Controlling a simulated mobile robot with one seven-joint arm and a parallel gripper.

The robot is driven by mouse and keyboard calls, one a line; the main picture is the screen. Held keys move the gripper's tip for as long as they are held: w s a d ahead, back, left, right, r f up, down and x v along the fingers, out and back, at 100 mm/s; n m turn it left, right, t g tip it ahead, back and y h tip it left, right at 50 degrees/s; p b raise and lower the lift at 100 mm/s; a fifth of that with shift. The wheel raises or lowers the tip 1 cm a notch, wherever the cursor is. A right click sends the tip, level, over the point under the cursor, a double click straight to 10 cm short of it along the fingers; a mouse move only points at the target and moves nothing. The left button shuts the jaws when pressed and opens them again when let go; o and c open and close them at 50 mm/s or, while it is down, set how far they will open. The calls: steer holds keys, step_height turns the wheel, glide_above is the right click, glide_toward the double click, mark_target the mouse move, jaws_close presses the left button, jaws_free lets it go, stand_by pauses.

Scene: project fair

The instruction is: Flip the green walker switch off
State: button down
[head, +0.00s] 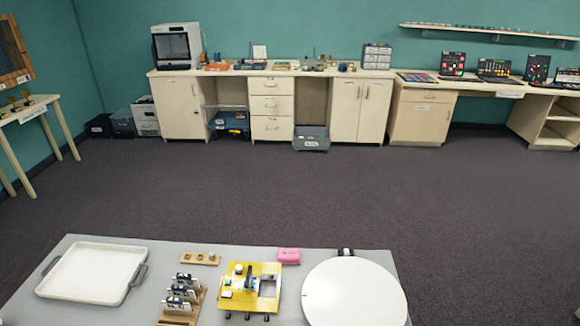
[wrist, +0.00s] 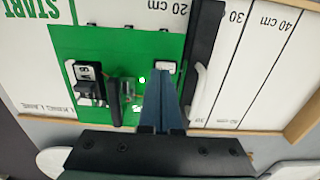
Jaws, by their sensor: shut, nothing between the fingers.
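In the wrist view a green board (wrist: 115,47) lies on a white lane marked START and in centimetres. A small green light (wrist: 141,79) glows on it. A small white-rimmed part (wrist: 165,67), which looks like the switch, sits near its right edge; I cannot tell its position. A black block with pale markings (wrist: 87,86) is further left. My gripper (wrist: 162,78) is shut and empty, its blue-grey fingertips just below the white-rimmed part in the picture; I cannot tell if they touch. The head view does not show my gripper or clearly show the green walker.
A black bar (wrist: 204,45) and a white curved piece (wrist: 198,88) stand close right of the fingers. In the head view, the near table holds a white tray (head: 92,273), a yellow device (head: 240,300), a pink block (head: 289,256) and a white disc (head: 355,295). Open floor lies beyond.

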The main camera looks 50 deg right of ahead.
steer(key=shift+f+b, duration=0.7)
steer(key=shift+f, duration=0.3)
stand_by(0.4)
step_height(320, 180, up, 7)
steer(key=p, duration=0.7)
steer(key=shift+r+p, duration=0.1)
steer(key=shift+p, duration=0.2)
stand_by(0.4)
